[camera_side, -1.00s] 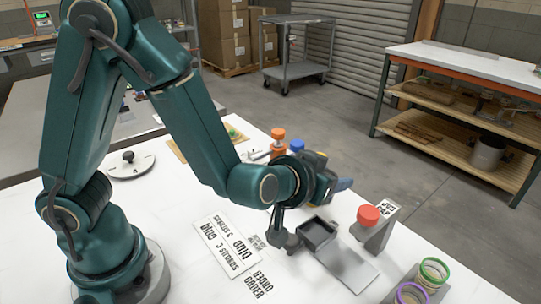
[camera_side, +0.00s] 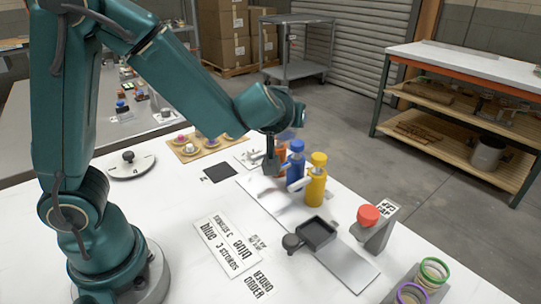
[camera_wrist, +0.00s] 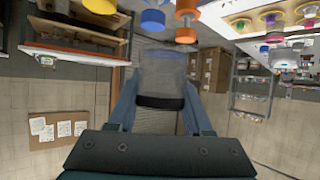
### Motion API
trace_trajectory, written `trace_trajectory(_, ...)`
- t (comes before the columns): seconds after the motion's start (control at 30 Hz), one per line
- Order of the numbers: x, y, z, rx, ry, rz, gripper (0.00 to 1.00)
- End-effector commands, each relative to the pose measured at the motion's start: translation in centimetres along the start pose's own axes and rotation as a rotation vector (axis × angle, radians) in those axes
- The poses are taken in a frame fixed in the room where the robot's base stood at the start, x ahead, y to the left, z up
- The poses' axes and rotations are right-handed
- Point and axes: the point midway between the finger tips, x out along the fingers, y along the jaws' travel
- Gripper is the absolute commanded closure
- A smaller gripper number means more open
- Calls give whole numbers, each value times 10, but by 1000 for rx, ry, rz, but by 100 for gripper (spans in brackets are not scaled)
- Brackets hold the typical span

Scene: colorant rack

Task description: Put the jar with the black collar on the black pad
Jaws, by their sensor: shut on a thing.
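The jar with the black collar (camera_wrist: 162,70) is clear and greyish, with a dark band at its near end. It sits between the blue fingers of my gripper (camera_wrist: 162,86), shut on it, in the wrist view. In the side view my gripper (camera_side: 287,134) is up beside the pump bottles, and I cannot make out the jar there. The black pad (camera_side: 220,173) is a flat dark square on the white table, left of my gripper. Nothing stands on it.
Orange (camera_side: 280,158), blue (camera_side: 297,162) and yellow (camera_side: 316,185) pump bottles stand close to my gripper. A wooden board (camera_side: 187,152) with small colored-collar jars lies behind the pad. A black tray (camera_side: 318,232) and a red button (camera_side: 368,215) are nearer the front.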

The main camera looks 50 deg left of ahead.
Motion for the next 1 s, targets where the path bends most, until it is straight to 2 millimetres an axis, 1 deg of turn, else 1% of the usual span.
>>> trace_trajectory(0.03, 12, -23, -7, -42, 2, -76, 100)
trace_trajectory(0.07, 17, -36, -10, -66, 3, -118, 100)
trace_trajectory(0.1, 24, -54, -14, -97, 3, -177, 100)
trace_trajectory(0.2, 36, -96, -20, -167, 3, -310, 100)
trace_trajectory(0.3, 41, -130, -23, -224, 3, -415, 100)
trace_trajectory(0.4, 44, -157, -24, -267, 1, -498, 100)
trace_trajectory(0.5, 44, -179, -24, -302, -1, -566, 100)
trace_trajectory(0.63, 43, -204, -23, -343, -3, -644, 100)
trace_trajectory(1.0, 69, -201, 28, -331, -8, -636, 100)
